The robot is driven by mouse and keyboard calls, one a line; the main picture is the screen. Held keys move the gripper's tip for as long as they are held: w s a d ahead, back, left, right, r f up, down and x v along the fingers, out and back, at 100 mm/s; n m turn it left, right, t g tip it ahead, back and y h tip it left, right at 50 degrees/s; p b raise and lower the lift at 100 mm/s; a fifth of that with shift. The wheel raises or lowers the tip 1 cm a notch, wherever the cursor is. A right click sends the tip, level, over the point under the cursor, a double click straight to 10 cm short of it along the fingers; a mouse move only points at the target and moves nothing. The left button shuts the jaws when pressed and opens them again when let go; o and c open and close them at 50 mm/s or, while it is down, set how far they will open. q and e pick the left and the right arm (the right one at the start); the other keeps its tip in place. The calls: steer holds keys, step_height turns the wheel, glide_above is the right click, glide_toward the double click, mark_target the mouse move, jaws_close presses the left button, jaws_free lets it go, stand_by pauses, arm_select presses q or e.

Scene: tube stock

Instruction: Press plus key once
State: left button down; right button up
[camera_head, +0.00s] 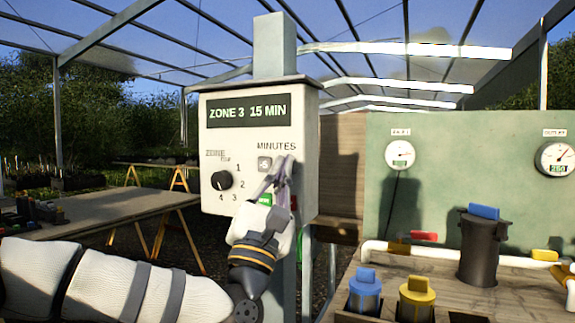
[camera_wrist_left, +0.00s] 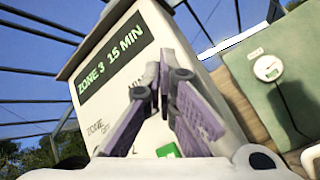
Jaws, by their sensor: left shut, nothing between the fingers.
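The controller box (camera_head: 225,120) is pale, with a dark display (camera_head: 248,111) reading "ZONE 3 15 MIN" in green. Below the word MINUTES is a small grey key (camera_head: 264,164), whose marking looks like a minus sign with a 5. The plus key cannot be seen; my gripper covers the panel right of the grey key. My left gripper (camera_head: 284,165) is shut and empty, its fingertips at the panel below MINUTES. Whether they touch it I cannot tell. In the left wrist view the fingers (camera_wrist_left: 164,68) point at the panel below the display (camera_wrist_left: 115,63).
The box also has a black zone knob (camera_head: 222,180) and a green button (camera_head: 265,200), partly behind my gripper. To the right are a green board (camera_head: 480,150) with gauges and a wooden bench with coloured valves. A wooden table (camera_head: 100,213) stands left.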

arm_select(q)
steer(key=s, duration=0.1)
steer(key=s+a+p, duration=0.1)
steer(key=s, duration=0.2)
steer(key=shift+s+a+r, duration=0.1)
steer(key=shift+a+r, duration=0.05)
steer(key=shift+a, duration=0.15)
arm_select(e)
steer(key=shift+w+r+t, duration=0.3)
steer(key=shift+w+r, duration=0.55)
steer(key=shift+r, duration=0.1)
